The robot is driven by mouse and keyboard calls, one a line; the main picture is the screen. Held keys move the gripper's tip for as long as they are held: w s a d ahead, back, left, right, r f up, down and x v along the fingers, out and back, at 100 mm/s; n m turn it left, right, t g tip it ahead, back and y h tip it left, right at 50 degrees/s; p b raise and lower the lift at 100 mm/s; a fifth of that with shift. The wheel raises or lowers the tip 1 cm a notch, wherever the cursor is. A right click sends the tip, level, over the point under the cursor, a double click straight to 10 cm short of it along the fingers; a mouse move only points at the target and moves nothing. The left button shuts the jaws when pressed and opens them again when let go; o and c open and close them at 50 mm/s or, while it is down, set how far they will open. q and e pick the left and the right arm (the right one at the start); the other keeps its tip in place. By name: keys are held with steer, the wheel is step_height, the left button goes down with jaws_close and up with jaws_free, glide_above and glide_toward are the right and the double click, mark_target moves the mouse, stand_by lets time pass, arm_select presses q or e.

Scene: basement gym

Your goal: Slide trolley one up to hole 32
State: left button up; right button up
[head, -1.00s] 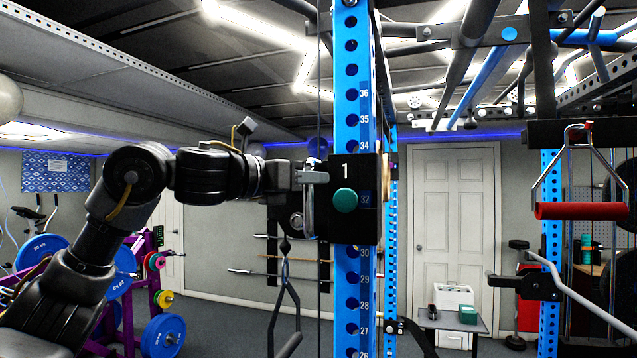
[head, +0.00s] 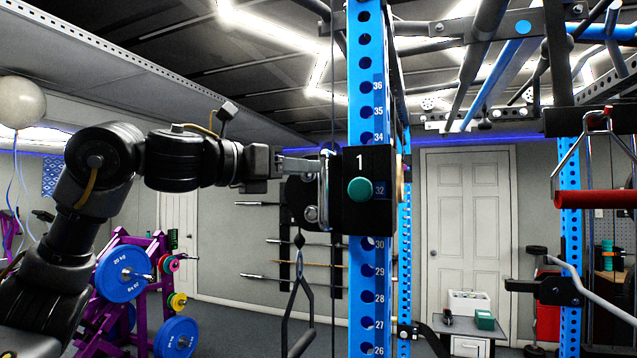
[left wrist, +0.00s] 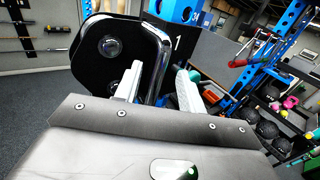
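Trolley one (head: 340,215), a black block marked 1 with a teal knob (head: 360,190), sits around the blue upright (head: 364,280). The number 32 shows beside the knob, with 34 above and 30 below. I cannot tell whether its pin is seated. My left gripper (head: 310,166) is at the chrome handle (head: 325,185) on the trolley's left side. In the left wrist view the fingers (left wrist: 158,85) are apart, with the chrome handle (left wrist: 160,45) between them and no clear grip. The teal knob also shows there (left wrist: 194,76), partly hidden. My right gripper is out of view.
A black strap handle (head: 298,300) hangs below the trolley. A purple rack with blue plates (head: 122,272) stands at the left. A red-gripped handle (head: 595,199) hangs at the right. A small table with a white box (head: 468,303) stands near the door.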

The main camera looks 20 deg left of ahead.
arm_select(q)
steer(key=b+v, duration=0.1)
steer(key=v, duration=0.4)
stand_by(0.3)
steer(key=shift+w, duration=0.1)
